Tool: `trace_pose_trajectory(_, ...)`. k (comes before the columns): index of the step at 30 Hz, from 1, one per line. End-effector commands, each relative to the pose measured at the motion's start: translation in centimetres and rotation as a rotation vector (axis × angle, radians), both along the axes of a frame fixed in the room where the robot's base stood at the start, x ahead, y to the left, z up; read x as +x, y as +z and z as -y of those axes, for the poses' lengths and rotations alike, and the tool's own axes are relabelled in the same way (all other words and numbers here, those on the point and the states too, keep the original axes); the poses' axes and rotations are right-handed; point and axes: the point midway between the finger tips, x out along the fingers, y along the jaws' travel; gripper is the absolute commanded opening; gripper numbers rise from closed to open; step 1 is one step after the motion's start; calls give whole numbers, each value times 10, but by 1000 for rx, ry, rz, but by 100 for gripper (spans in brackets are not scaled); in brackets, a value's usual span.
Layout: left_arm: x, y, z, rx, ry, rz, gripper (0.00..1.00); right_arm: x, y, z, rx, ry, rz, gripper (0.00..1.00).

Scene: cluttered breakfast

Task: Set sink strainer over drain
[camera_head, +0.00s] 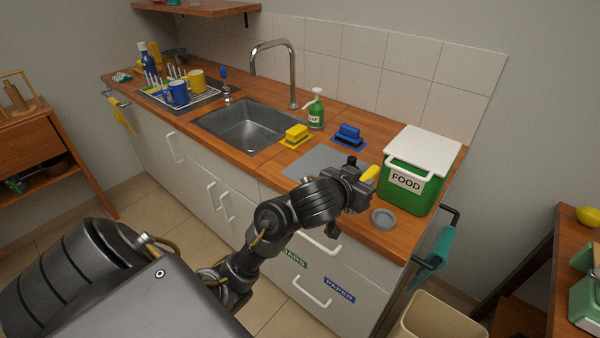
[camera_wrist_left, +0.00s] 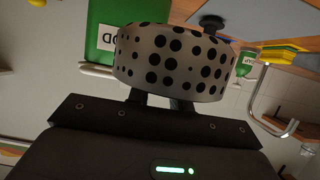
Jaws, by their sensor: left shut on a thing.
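My left gripper (camera_head: 362,190) is over the right part of the counter, in front of the green food bin. In the left wrist view, its fingers (camera_wrist_left: 160,101) are shut on the sink strainer (camera_wrist_left: 172,62), a pale metal cup with rows of dark holes. A dark knob (camera_wrist_left: 211,22) shows just beyond it. I cannot make out the drain. My right gripper is not in view.
The faucet (camera_head: 292,70) rises behind the sink. The food bin (camera_head: 412,188) and a grey round piece (camera_head: 383,219) are near the gripper. A dish rack with mugs is left.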

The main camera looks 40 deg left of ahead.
Motion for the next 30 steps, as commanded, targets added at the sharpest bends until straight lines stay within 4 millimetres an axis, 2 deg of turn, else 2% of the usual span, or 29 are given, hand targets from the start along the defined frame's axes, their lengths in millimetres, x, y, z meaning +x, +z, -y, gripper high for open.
trace_pose_trajectory(1, -2, 14, -18, 5, 14, -6, 0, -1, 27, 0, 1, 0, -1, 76)
trace_pose_trajectory(3, -6, 18, -42, 6, 25, -7, 0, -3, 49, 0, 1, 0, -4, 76)
trace_pose_trajectory(6, -14, 24, -74, 6, 28, -6, 0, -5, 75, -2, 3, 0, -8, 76)
trace_pose_trajectory(10, -24, 31, -104, 8, 19, -4, 0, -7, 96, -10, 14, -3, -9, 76)
trace_pose_trajectory(15, -31, 33, -121, 7, 7, -3, 0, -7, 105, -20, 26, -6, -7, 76)
trace_pose_trajectory(25, -31, 31, -123, 5, 7, -1, 0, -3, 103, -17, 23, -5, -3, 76)
trace_pose_trajectory(30, -14, 21, -135, 3, 11, -1, 0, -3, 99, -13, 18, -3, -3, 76)
